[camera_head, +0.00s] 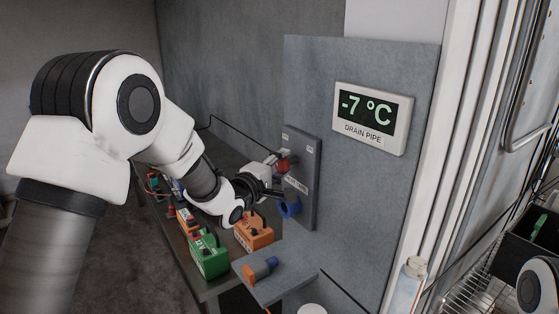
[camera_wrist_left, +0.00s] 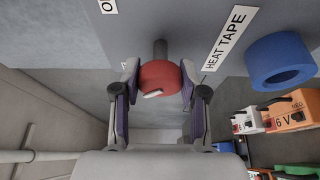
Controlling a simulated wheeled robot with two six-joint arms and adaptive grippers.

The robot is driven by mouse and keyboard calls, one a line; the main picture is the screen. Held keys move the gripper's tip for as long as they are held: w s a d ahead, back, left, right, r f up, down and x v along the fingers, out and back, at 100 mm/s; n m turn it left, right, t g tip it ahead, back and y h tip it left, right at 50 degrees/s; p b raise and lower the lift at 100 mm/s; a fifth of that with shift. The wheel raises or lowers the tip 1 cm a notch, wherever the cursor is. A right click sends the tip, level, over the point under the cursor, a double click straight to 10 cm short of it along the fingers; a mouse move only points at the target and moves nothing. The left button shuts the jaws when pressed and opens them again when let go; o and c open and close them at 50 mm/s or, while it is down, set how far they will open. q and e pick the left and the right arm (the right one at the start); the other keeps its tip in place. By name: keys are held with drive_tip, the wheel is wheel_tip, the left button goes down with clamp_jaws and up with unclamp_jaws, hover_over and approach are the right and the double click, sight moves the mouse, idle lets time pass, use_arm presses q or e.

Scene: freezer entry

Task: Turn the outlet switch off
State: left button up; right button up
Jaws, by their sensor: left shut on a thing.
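The grey outlet panel (camera_head: 305,165) is mounted on the grey wall board, with a HEAT TAPE label (camera_wrist_left: 231,38). A round red switch knob (camera_wrist_left: 158,76) on a dark stem stands out from the panel; a small white mark shows on its face. The red knob also shows in the head view (camera_head: 283,160). My left gripper (camera_wrist_left: 159,84) is shut on the knob, one finger on each side. In the head view the left gripper (camera_head: 279,172) is at the panel's left side. A blue ring socket (camera_head: 289,210) is below the knob. My right gripper is not in view.
A bench below holds an orange battery box (camera_head: 254,232) and a green one (camera_head: 209,257). A blue and orange plug (camera_head: 262,269) lies on a small grey shelf. A display (camera_head: 373,118) reads -7 °C. A bottle (camera_head: 407,287) and wire rack stand at right.

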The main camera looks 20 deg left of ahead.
use_arm(q)
drive_tip(key=shift+r, duration=0.1)
idle(0.4)
drive_tip(key=o, duration=0.9)
drive_tip(key=shift+o, duration=1.3)
drive_tip(key=shift+w+d, duration=0.1)
drive_tip(key=shift+d, duration=0.05)
drive_tip(key=shift+w+d, duration=0.1)
drive_tip(key=shift+d, duration=0.1)
drive_tip(key=shift+s+a, duration=0.2)
drive_tip(key=shift+s, duration=0.1)
drive_tip(key=v, duration=1.1)
drive_tip(key=shift+s, duration=0.2)
